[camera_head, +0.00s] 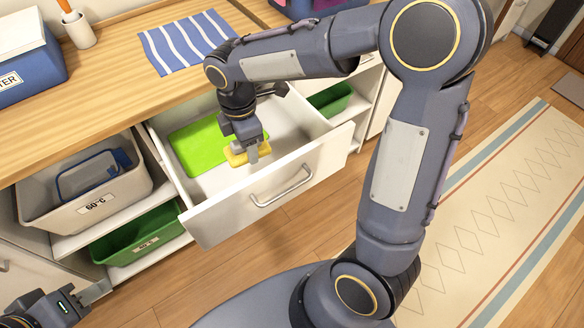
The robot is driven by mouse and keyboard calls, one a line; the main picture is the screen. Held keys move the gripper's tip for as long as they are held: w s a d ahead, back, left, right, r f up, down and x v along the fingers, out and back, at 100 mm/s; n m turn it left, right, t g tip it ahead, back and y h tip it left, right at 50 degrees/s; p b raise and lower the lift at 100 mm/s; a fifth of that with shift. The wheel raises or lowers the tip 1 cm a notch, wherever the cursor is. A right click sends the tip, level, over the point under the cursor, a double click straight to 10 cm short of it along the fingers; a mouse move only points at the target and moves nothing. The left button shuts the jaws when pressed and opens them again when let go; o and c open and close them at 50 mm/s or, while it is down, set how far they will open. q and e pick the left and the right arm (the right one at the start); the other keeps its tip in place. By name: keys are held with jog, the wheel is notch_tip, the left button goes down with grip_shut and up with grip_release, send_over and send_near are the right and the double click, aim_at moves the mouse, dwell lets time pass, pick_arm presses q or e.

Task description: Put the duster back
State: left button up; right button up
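The drawer (222,226) is pulled out below the counter. A small yellow object (237,158), which may be the duster, is inside it at the edge of a bright green mat (196,146). My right gripper (255,151) reaches down into the drawer, with its fingers at the yellow object and partly covering it. I cannot tell whether the fingers are closed on it. My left gripper (96,292) is at the lower left, away from the drawer and low in front of the shelves. Its finger opening is not clear from this angle.
A striped blue cloth (187,42), a white cup (78,30) and a blue box (30,72) are on the counter. A grey bin (88,190) and green bins (140,235) fill the shelves. The drawer front stands out over open wooden floor.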

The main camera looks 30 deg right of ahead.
jog(key=shift+s+a+f+n, duration=0.1)
jog(key=shift+f+n, duration=0.15)
jog(key=shift+n, duration=0.25)
jog(key=shift+d+f, duration=0.1)
jog(key=shift+d, duration=0.3)
jog(key=w+d+f, duration=0.1)
jog(key=d+f, duration=0.1)
jog(key=d, duration=0.2)
jog(key=w+d+f, duration=0.1)
jog(key=d+f, duration=0.2)
jog(key=w+d+f, duration=0.1)
jog(key=d+f, duration=0.2)
jog(key=d, duration=0.1)
jog(key=shift+w+d+f+b, duration=0.1)
jog(key=shift+d+b, duration=0.2)
jog(key=shift+b, duration=0.1)
jog(key=shift+w+d+f, duration=0.1)
jog(key=shift+d+f, duration=0.2)
jog(key=shift+f, duration=0.1)
pick_arm(q)
jog(key=shift+f, duration=1.15)
pick_arm(e)
jog(key=shift+d+f, duration=0.15)
jog(key=shift+f, duration=0.75)
jog(key=shift+d+f, duration=0.1)
jog(key=shift+f, duration=0.75)
pick_arm(q)
jog(key=shift+b, duration=0.3)
pick_arm(e)
jog(key=shift+f, duration=0.1)
